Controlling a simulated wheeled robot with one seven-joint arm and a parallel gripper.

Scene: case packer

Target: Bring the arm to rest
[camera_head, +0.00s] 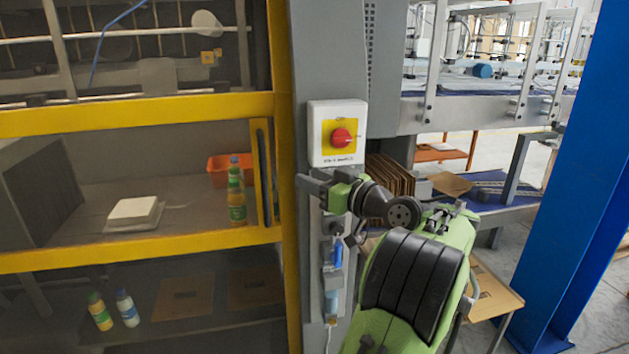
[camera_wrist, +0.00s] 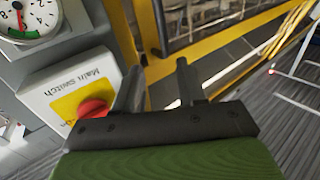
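My arm (camera_head: 415,280), green and black, reaches up from the lower right of the head view toward the grey machine column. My gripper (camera_head: 312,185) is in front of the column, just below the main switch box, with its fingers pointing left. In the wrist view my gripper (camera_wrist: 160,82) has its two dark fingers apart with nothing between them. The red main switch knob (camera_head: 341,137) sits on a yellow plate. In the wrist view the knob (camera_wrist: 92,109) is left of the fingers, partly hidden behind the gripper body; contact cannot be told.
A yellow machine frame (camera_head: 140,115) stands left of the column. Inside are a green bottle (camera_head: 236,200), an orange bin (camera_head: 217,170) and two small bottles on the lower shelf. A gauge (camera_wrist: 27,20) shows in the wrist view. A blue post (camera_head: 575,170) stands at right.

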